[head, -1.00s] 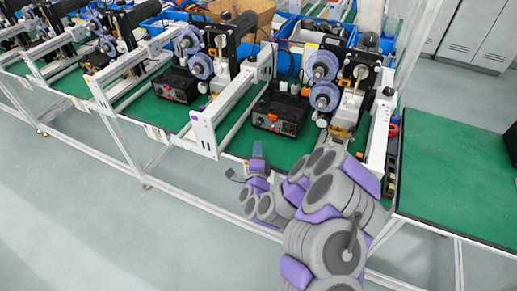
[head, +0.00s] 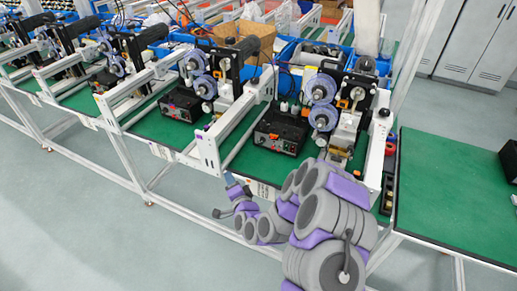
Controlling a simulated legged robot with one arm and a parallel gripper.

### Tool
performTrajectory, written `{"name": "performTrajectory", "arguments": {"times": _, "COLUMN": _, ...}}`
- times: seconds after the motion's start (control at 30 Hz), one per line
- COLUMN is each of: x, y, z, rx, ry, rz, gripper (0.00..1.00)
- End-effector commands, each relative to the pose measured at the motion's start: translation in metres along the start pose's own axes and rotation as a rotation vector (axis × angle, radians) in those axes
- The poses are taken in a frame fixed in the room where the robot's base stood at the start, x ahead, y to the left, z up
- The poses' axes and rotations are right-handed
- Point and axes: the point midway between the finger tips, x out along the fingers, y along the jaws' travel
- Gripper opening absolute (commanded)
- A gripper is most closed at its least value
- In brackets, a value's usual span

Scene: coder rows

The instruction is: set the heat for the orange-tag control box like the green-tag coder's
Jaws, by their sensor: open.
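A black control box (head: 280,130) with knobs and a small orange mark on its front stands on the nearest green bench. A second black control box (head: 182,104) stands on the bench to its left, and a third (head: 103,80) farther left. Each is beside a coder with purple rollers; the nearest coder (head: 322,102) is right of the first box. I cannot clearly tell which tag belongs to which box, nor read the heat settings. My gripper (head: 223,197) is open and empty, in front of the bench edge, below and left of the nearest box.
White rail frames (head: 205,150) stand between the stations and at the bench's front. Blue bins and a cardboard box (head: 240,32) are behind the coders. The grey floor (head: 80,215) at front left is clear.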

Motion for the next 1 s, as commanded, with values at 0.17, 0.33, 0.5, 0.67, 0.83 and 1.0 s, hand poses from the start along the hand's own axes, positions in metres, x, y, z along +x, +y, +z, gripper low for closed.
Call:
{"name": "performTrajectory", "arguments": {"times": 0.17, "x": -0.013, "y": 0.009, "z": 0.081, "rx": -0.441, "ry": -0.428, "rz": 0.044, "gripper": 0.41}}
{"name": "performTrajectory", "arguments": {"times": 0.33, "x": -0.049, "y": 0.048, "z": 0.123, "rx": -0.912, "ry": -0.814, "rz": 0.072, "gripper": 0.41}}
{"name": "performTrajectory", "arguments": {"times": 0.5, "x": -0.086, "y": 0.092, "z": 0.113, "rx": -1.426, "ry": -1.168, "rz": 0.093, "gripper": 0.41}}
{"name": "performTrajectory", "arguments": {"times": 0.67, "x": -0.098, "y": 0.115, "z": 0.065, "rx": -1.94, "ry": -1.456, "rz": 0.115, "gripper": 0.41}}
{"name": "performTrajectory", "arguments": {"times": 0.83, "x": -0.08, "y": 0.1, "z": -0.004, "rx": -2.517, "ry": -1.693, "rz": 0.181, "gripper": 0.41}}
{"name": "performTrajectory", "arguments": {"times": 1.0, "x": -0.035, "y": 0.036, "z": -0.054, "rx": 2.319, "ry": 1.347, "rz": -0.244, "gripper": 0.41}}
